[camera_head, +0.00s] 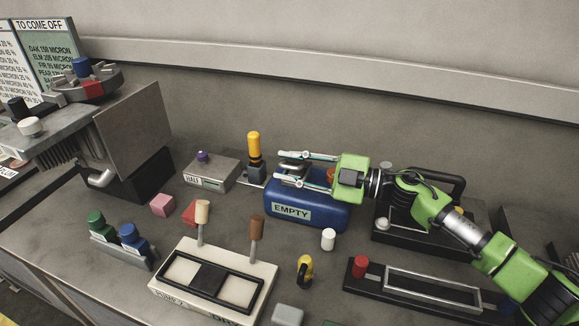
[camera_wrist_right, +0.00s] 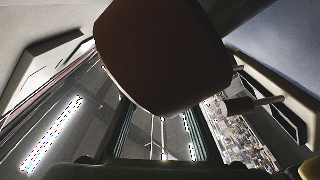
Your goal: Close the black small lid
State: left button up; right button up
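My right gripper (camera_head: 273,168) reaches in from the right, above the blue tank (camera_head: 335,217) labelled EMPTY. Its two thin fingers are spread apart. A grey metal piece (camera_head: 293,168) shows between them; I cannot tell whether they touch it. A small black square plate (camera_head: 208,278) sits inside a black frame on the cream pump box (camera_head: 180,244). I cannot tell for certain which part is the small black lid. In the right wrist view a dark rounded brown piece (camera_wrist_right: 160,60) fills the upper middle, unidentified. My left gripper is not in view.
A black case with a handle (camera_head: 440,182) lies behind my right arm. A wall is behind.

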jog(key=v, duration=1.2)
jog(key=c, duration=0.5)
jog(key=s+a+r+g+p, duration=0.1)
jog(key=r, duration=0.1)
jog(key=a+r+g+p, duration=0.1)
jog(key=a+r, duration=0.1)
jog(key=r, duration=0.1)
jog(key=s+a+r+p, duration=0.1)
jog(key=r+p, duration=0.1)
jog(key=shift+s+a+r+m+g+y, duration=0.2)
jog(key=shift+s+m+g+y, duration=0.1)
jog(key=shift+s+m+g, duration=0.1)
grip_shut()
jog(key=w+d+r+m+t+h+p, duration=0.1)
jog(key=w+d+m+t+h+p, duration=0.2)
jog(key=m, duration=0.5)
jog(key=w+a+f+g+p, duration=0.1)
jog(key=w+a+f+p, duration=0.2)
jog(key=a+f, duration=0.3)
jog(key=shift+a+p, duration=0.3)
jog(key=shift+a, duration=0.45)
